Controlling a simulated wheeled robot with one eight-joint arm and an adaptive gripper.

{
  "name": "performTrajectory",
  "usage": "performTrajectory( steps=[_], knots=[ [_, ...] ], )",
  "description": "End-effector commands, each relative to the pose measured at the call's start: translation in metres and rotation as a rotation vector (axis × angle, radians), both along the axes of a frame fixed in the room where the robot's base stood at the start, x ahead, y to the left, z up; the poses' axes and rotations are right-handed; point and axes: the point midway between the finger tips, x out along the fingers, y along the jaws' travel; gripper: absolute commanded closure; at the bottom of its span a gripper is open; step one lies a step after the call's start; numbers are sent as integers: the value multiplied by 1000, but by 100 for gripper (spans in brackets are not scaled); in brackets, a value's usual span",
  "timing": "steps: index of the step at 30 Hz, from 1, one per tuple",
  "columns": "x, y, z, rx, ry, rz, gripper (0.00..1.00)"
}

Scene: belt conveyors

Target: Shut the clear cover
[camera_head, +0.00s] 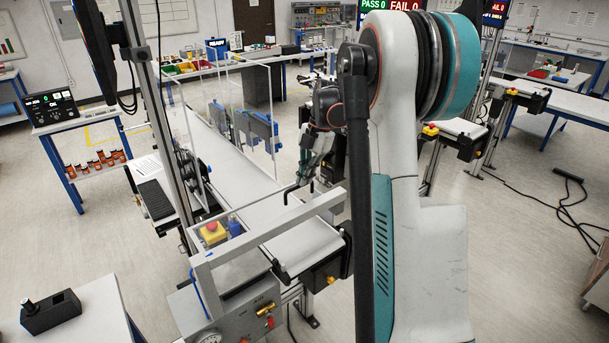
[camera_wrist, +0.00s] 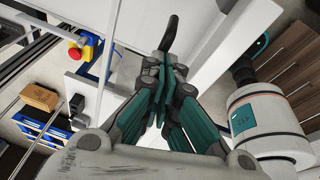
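The clear cover (camera_head: 256,95) shows in the head view as thin see-through panels with pale edges, standing around the white conveyor belt (camera_head: 228,157). Its exact opening angle is hard to tell. A small black hooked handle (camera_head: 292,190) shows near the belt's near end, just above a white frame bar. My gripper (camera_head: 308,176) points down close to this handle. In the wrist view the teal fingers (camera_wrist: 164,76) are drawn together, with a black bent piece (camera_wrist: 171,34) just beyond the tips. I cannot tell whether the fingers pinch it.
A white frame (camera_head: 262,233) stands at the belt's near end, close to my arm. A yellow box with a red button (camera_head: 213,232) is beside it. A metal post (camera_head: 151,100) rises at left. The floor at right is mostly clear, apart from a black cable (camera_head: 568,205).

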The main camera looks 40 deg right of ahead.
Motion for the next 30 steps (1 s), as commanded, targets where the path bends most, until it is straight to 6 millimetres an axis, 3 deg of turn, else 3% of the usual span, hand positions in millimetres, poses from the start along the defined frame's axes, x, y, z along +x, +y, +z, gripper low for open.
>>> performTrajectory(
  steps=[1,10,16,30],
  knots=[
    [-3,0,-8,-2,9,-1,100],
    [-4,-1,-9,-2,14,-2,100],
    [-5,-3,-1,-3,14,-1,100],
    [-9,-24,89,-2,3,-1,100]
  ],
)
